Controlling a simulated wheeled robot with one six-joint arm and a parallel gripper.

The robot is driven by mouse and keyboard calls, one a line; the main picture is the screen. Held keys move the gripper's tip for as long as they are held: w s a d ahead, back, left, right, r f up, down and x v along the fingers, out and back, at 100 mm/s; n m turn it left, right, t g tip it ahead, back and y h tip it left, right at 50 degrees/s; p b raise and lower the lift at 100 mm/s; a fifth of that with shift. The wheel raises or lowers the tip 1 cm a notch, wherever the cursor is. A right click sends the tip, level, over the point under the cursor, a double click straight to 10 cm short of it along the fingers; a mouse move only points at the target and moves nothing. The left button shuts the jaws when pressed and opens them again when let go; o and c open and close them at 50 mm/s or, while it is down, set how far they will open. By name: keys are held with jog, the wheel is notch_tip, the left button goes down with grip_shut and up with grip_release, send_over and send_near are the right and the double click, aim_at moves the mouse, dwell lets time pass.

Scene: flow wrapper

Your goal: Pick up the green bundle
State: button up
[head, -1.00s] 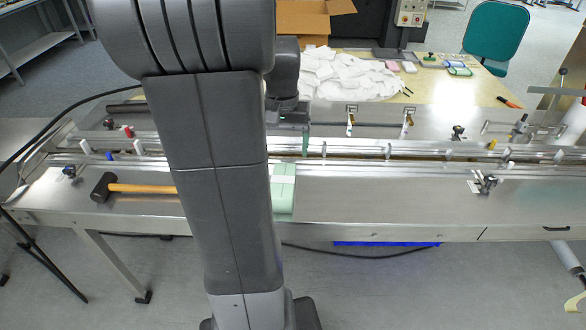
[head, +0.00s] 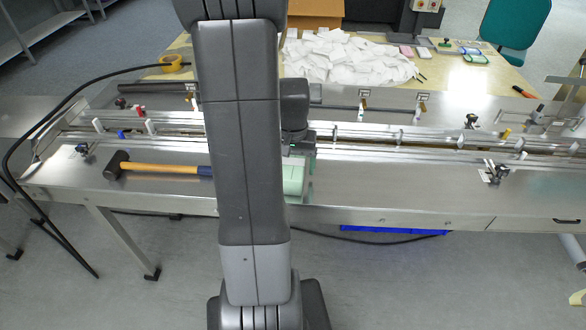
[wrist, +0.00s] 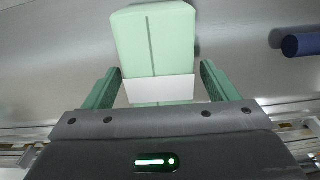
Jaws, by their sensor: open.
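The green bundle (head: 293,179) lies on the steel machine bed, partly hidden behind my arm in the head view. In the wrist view the green bundle (wrist: 155,40) is a pale green block with a lengthwise seam and a white band (wrist: 160,89) across it. My gripper (wrist: 160,82) is open, with one green finger on each side of the bundle near the band. A small gap shows between the bundle and each finger. In the head view my gripper (head: 300,160) is over the rear end of the bundle, mostly hidden by my arm.
A mallet (head: 150,169) with a wooden handle lies left of the bundle; its blue grip end (wrist: 302,44) shows in the wrist view. Metal guide rails (head: 400,145) run behind the bundle. The bed (head: 400,190) to the right is largely clear up to a clamp (head: 493,172).

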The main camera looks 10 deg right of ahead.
aim_at(293, 161)
jog(key=shift+f, duration=0.3)
jog(key=c, duration=1.1)
jog(key=shift+o, duration=0.2)
jog(key=shift+r, duration=0.15)
notch_tip(293, 161, up, 10)
jog(key=shift+f, duration=0.1)
